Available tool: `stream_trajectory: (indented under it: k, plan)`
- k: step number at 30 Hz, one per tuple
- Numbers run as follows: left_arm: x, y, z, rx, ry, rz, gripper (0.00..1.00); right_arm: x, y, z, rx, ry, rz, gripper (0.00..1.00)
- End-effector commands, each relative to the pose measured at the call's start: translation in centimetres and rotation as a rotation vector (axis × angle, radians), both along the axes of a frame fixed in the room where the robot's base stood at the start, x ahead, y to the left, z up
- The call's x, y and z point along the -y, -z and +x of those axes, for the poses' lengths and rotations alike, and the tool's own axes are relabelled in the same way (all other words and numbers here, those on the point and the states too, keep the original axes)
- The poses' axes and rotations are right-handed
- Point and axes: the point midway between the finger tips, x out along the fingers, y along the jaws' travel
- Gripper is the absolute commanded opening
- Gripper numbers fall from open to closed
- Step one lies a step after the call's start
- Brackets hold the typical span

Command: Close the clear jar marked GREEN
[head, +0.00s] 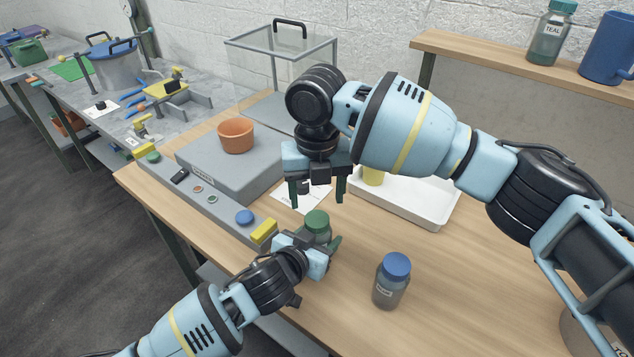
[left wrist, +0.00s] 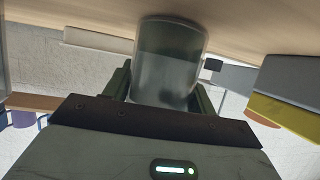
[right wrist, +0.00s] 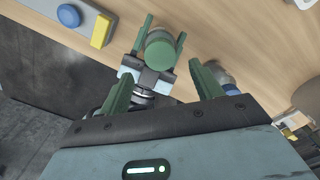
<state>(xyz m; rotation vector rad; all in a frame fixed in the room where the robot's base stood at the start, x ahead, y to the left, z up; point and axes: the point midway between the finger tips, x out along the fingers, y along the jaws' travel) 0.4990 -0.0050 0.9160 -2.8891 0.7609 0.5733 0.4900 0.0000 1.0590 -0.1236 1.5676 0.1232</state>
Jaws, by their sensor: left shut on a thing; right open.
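A clear jar with dark contents (left wrist: 168,65) is held upright by my left gripper (head: 318,243) low over the wooden table. A green lid (head: 317,221) sits on its top; how tightly it is screwed on I cannot tell. No marking on this jar is readable from here. My left gripper is shut around the jar's body. My right gripper (head: 317,199) is open and empty, pointing down just above the green lid. In the right wrist view the green lid (right wrist: 164,52) shows beyond the two open fingers, not between them.
A blue-lidded jar (head: 392,281) stands to the right. A white tray (head: 425,208) lies behind. A grey box (head: 205,165) carries a terracotta pot (head: 236,135). A blue button (head: 244,217) and yellow block (head: 264,231) are left. A TEAL jar (head: 551,35) stands on the shelf.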

Motion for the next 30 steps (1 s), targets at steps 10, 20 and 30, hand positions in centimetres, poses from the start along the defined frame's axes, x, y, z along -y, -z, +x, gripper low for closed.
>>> stream_trajectory:
  k: [10, 20, 30]
  plan:
    - [0.0, 0.1, 0.0, -0.001, 0.000, 0.000, 0.00, 0.0, 4.7, 0.0, -0.002, 0.001, 0.000, 0.65]
    - [0.0, 0.1, 0.0, -0.001, 0.000, 0.000, 0.00, 0.0, 5.7, 0.0, 0.001, 0.000, 0.000, 0.65]
    - [0.0, 0.1, 0.0, -0.001, 0.000, 0.000, 0.00, 0.0, 5.7, 0.0, 0.000, 0.000, 0.000, 0.39]
